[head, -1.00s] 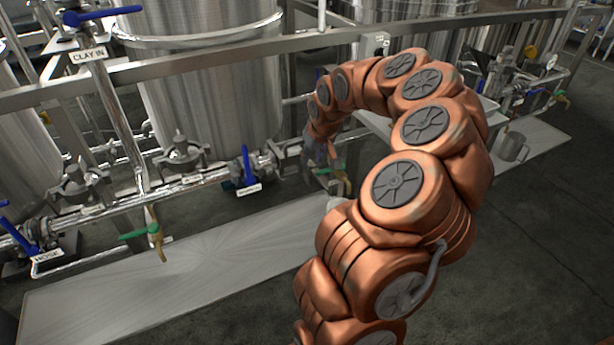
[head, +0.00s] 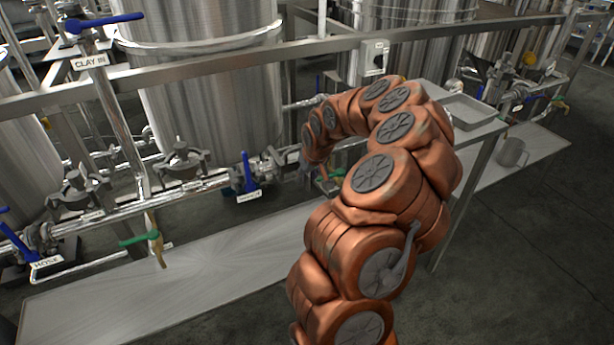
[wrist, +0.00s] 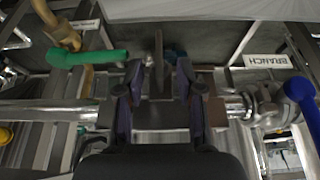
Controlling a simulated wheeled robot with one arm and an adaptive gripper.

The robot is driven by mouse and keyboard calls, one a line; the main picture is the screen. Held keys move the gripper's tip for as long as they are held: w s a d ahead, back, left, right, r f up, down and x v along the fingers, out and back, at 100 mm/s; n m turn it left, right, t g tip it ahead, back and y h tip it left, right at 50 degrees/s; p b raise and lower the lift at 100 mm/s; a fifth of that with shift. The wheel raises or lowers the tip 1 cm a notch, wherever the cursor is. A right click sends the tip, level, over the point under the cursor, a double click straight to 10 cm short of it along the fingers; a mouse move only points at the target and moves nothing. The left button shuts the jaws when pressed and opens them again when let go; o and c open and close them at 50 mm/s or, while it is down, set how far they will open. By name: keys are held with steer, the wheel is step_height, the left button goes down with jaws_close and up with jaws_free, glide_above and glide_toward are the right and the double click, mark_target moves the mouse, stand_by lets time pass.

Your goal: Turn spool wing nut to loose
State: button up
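In the wrist view my gripper (wrist: 158,76) is open, with its two dark fingers apart. A thin grey upright piece (wrist: 158,58) stands between the fingertips with a gap on either side; it looks like a wing of the spool wing nut, but I cannot be sure. It rises by a dark block on a horizontal pipe (wrist: 60,108). The rest of the nut is hidden by the fingers and gripper body. In the head view my gripper is mostly hidden at the far end of my copper arm, right of the blue-handled valve (head: 247,175).
In the wrist view a green valve handle (wrist: 88,57) lies left of the fingers. A blue handle (wrist: 301,95) and an upside-down BRANCH label (wrist: 266,60) are at right.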

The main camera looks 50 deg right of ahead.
jaws_close()
